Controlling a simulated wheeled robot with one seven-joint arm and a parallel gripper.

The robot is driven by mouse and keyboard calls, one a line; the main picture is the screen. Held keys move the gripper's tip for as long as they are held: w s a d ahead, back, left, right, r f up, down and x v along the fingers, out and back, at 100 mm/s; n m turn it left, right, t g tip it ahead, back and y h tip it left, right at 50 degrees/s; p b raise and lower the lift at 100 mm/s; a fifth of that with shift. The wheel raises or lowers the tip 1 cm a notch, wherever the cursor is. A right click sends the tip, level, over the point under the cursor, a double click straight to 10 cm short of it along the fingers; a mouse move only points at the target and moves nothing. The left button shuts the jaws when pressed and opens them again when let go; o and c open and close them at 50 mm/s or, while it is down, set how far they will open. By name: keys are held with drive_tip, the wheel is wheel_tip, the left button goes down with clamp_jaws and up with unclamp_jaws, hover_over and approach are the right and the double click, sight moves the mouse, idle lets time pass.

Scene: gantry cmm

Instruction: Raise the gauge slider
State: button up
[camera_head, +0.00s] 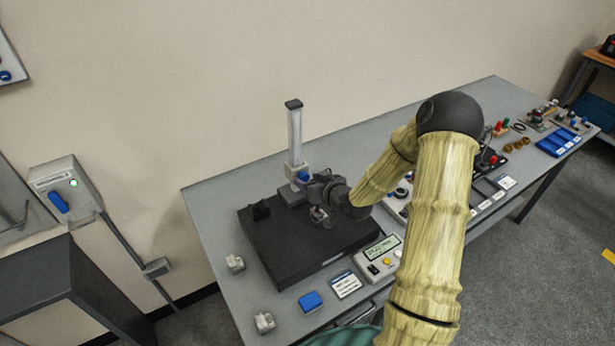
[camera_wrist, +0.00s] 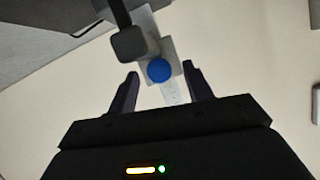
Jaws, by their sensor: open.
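The height gauge's pale upright column (camera_head: 295,135) stands at the back of a black plate on the bench. Its slider (camera_head: 297,171) is a light block low on the column with a blue knob (camera_head: 303,176). In the wrist view the slider (camera_wrist: 168,50) and its round blue knob (camera_wrist: 159,70) show beyond and between the fingers. A dark grey block (camera_wrist: 130,43) on a dark bar is beside the knob. My gripper (camera_head: 318,212) is above the plate, in front of the slider. In the wrist view my gripper (camera_wrist: 158,82) is open, with nothing clearly held; contact with the knob cannot be told.
A readout box (camera_head: 380,258), a blue block (camera_head: 311,301) and small metal pieces are near the bench front. My arm covers the bench middle. The wall is close behind.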

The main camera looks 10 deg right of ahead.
drive_tip(key=shift+w+a+f, duration=0.1)
drive_tip(key=shift+w+f, duration=0.15)
drive_tip(key=shift+w, duration=0.25)
drive_tip(key=shift+s, duration=0.1)
